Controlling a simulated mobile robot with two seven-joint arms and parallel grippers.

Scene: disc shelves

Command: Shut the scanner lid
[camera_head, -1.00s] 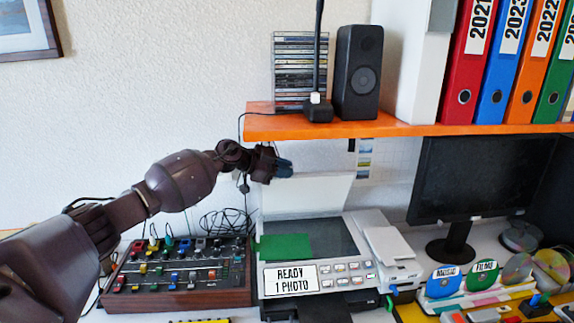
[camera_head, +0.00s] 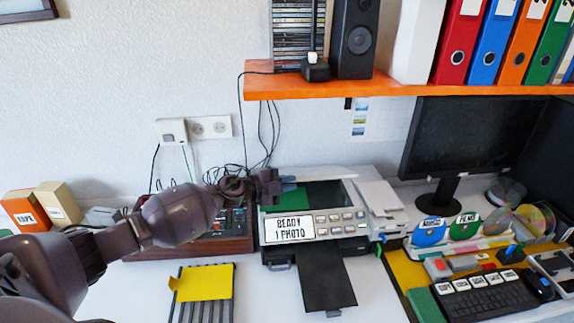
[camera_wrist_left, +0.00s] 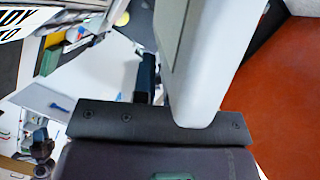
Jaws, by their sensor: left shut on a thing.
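The scanner (camera_head: 345,231) stands on the desk, with a "READY 1 PHOTO" sign on its front. Its pale lid (camera_head: 325,173) is raised above the dark glass (camera_head: 330,196) and shows almost edge-on, as a thin strip. A green sheet (camera_head: 294,199) lies at the left of the glass. My left gripper (camera_head: 287,186) is at the lid's left side, shut on it. In the left wrist view the lid (camera_wrist_left: 205,60) is a broad pale plate beside a dark finger (camera_wrist_left: 147,75); the other finger is hidden. My right gripper is not in view.
A mixer (camera_head: 236,225) stands left of the scanner, partly behind my left arm. A black tray (camera_head: 328,285) sticks out in front. The orange shelf (camera_head: 400,88) hangs above. The monitor (camera_head: 470,140) and disc holders stand to the right.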

